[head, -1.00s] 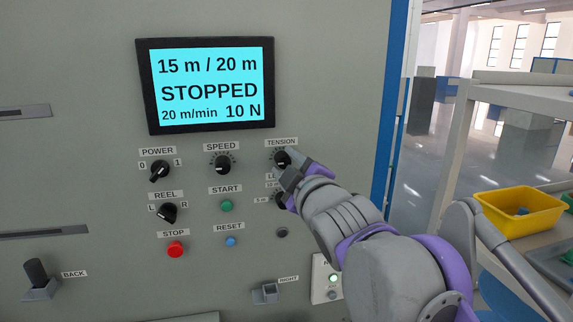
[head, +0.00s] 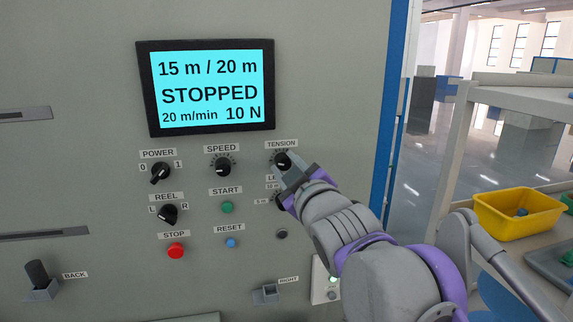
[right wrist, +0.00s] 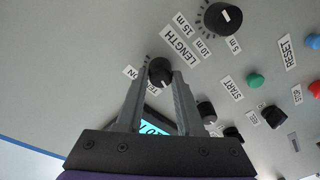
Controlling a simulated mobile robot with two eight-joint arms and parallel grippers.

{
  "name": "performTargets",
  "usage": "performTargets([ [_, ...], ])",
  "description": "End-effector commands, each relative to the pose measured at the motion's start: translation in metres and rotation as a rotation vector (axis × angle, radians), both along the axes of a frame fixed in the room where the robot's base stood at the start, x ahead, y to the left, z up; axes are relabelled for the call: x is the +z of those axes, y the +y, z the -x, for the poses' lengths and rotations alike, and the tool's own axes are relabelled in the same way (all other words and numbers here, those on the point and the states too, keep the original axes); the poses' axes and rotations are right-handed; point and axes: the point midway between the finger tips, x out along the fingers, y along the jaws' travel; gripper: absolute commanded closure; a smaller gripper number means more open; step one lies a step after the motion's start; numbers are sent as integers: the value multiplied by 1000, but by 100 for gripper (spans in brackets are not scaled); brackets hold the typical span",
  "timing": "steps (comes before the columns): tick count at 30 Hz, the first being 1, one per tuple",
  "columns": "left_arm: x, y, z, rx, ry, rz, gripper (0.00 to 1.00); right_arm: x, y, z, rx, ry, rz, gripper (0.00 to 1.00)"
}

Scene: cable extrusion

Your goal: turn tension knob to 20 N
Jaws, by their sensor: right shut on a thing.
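The tension knob (head: 282,159) is a small black dial under the TENSION label on the grey panel. In the right wrist view the knob (right wrist: 160,71) sits between the tips of my right gripper (right wrist: 161,78), which is shut on it. In the head view my right gripper (head: 284,172) reaches the knob from the lower right and covers part of it. The display (head: 209,90) reads 15 m / 20 m, STOPPED, 20 m/min and 10 N. My left gripper is not in view.
The speed knob (head: 223,165) is left of the tension knob. The length knob (right wrist: 223,18) is close by, partly behind my gripper in the head view. The green start button (head: 227,208) and red stop button (head: 176,251) are lower. A yellow bin (head: 517,228) stands on the right shelf.

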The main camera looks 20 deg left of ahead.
Motion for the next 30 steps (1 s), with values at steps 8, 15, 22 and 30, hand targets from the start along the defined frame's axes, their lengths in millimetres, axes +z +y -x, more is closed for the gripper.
performTargets([
  [8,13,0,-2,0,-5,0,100,1,0,0,0,158,-211,100],
  [15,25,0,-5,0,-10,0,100,1,0,0,1,288,-381,100],
  [22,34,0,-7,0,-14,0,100,1,0,0,1,384,-508,100],
  [30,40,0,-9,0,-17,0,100,0,0,0,1,447,-592,100],
])
